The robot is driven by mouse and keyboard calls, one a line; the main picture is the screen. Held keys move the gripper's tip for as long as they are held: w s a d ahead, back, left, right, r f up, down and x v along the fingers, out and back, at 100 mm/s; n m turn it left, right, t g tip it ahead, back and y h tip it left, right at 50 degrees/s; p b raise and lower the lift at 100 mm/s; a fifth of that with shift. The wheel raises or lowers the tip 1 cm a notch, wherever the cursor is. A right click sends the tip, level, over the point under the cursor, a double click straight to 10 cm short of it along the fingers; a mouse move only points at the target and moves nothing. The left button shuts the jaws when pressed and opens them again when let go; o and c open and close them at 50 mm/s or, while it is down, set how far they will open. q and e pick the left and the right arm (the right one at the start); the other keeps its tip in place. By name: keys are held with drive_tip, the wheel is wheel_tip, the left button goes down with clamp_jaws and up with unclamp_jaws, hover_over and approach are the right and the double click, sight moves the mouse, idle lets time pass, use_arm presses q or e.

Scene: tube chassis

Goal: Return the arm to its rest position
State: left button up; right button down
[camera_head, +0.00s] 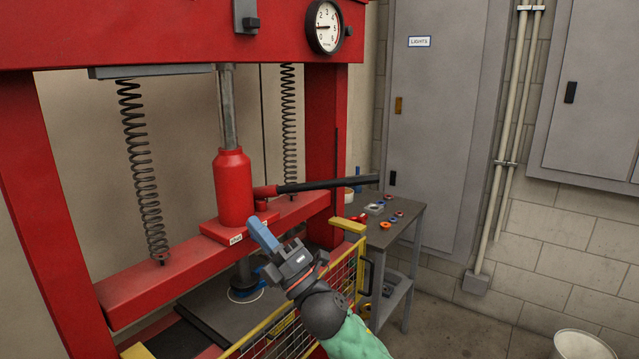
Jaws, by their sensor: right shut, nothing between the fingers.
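My right gripper (265,236) is shut and empty. Its blue fingers point up and to the left, in front of the red press. My right arm, with a dark wrist and a green sleeve, comes in from the bottom centre. The fingertips show just right of the base of the red bottle jack (233,188); I cannot tell whether they touch anything. The jack's black pump handle (325,184) sticks out to the right above the gripper. My left gripper is not in view.
A yellow-framed mesh guard (345,268) stands close beside my right wrist. The red press frame (325,130) with coil springs (140,165) fills the left. A grey side table (408,221) holds small coloured parts. A white bucket (582,345) stands at the lower right.

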drive_tip(key=w+d+f+m+t+h, duration=0.2)
drive_tip(key=d+f+m+t+h, duration=0.55)
drive_tip(key=f+m+h, duration=0.75)
drive_tip(key=s+d+f+m+g+h, duration=0.2)
drive_tip(key=s+d+f+m+g, duration=0.15)
drive_tip(key=f, duration=0.45)
drive_tip(key=s+d+f+m+g+h, duration=0.25)
drive_tip(key=d+f+m, duration=0.25)
drive_tip(key=f, duration=0.3)
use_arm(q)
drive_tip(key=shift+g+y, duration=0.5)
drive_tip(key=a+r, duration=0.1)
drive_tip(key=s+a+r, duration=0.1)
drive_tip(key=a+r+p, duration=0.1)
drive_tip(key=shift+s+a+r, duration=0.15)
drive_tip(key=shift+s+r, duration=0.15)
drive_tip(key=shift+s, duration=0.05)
use_arm(e)
drive_tip(key=s+d+f+m+g, duration=0.3)
drive_tip(key=s+f+g, duration=0.3)
drive_tip(key=s+f, duration=0.4)
drive_tip(key=s+d+f+m+g, duration=0.3)
drive_tip(key=s+d+f+g, duration=0.3)
drive_tip(key=s, duration=1.4)
wheel_tip(320, 180, down, 4)
drive_tip(key=shift+s+r+g+h, duration=0.1)
drive_tip(key=shift+s+g+h, duration=0.2)
drive_tip(key=shift+g, duration=0.45)
